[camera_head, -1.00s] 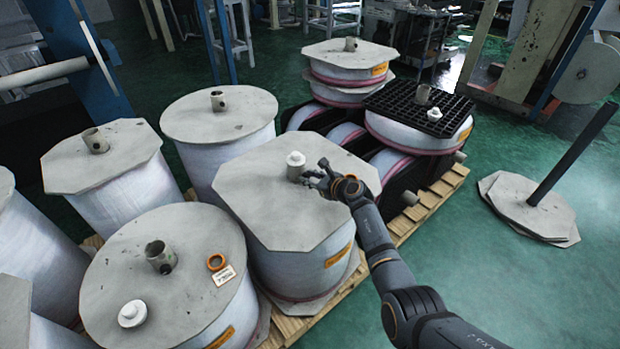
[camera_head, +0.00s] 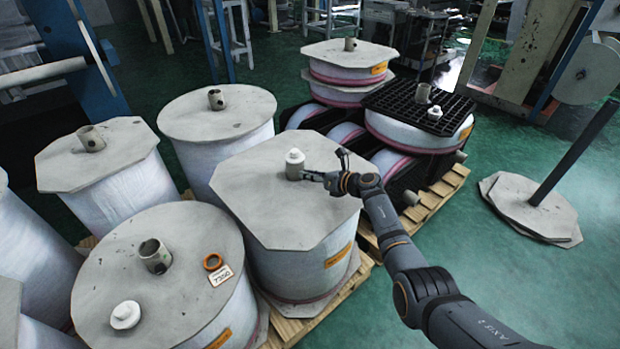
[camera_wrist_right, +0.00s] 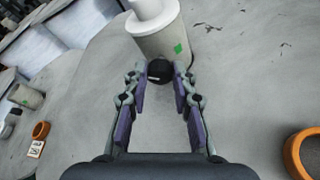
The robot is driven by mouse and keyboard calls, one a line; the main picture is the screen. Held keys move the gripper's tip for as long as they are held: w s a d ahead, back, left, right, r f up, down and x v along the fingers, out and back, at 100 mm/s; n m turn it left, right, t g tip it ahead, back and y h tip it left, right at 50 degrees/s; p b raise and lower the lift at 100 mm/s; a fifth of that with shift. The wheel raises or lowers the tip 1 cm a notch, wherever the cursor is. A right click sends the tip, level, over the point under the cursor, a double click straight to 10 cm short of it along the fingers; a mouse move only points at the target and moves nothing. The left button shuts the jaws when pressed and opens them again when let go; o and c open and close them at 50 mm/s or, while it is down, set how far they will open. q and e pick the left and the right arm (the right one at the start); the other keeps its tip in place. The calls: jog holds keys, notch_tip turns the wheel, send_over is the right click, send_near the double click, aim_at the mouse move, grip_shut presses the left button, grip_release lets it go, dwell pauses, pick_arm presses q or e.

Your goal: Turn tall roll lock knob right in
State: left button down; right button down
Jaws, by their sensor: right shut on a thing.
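The tall roll (camera_head: 288,264) stands in the middle of the head view under a grey cut-corner cover (camera_head: 275,205). A short grey core tube (camera_head: 292,172) with a white stepped plug (camera_head: 294,156) rises from the cover. In the right wrist view the tube (camera_wrist_right: 160,42) carries a small black lock knob (camera_wrist_right: 159,70) low on its side and a green mark (camera_wrist_right: 178,48) to the knob's right. My right gripper (camera_wrist_right: 160,78) is shut on the knob, one finger on each side; it also shows in the head view (camera_head: 308,176). My left gripper is out of view.
A front-left roll has a bare core (camera_head: 155,257), a loose white plug (camera_head: 125,315), an orange ring (camera_head: 212,262) and a tag marked 7350 (camera_head: 220,275). Other rolls crowd the left.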

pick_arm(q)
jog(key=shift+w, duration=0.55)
pick_arm(e)
jog(key=shift+m, duration=0.3)
jog(key=c, duration=1.1)
grip_release()
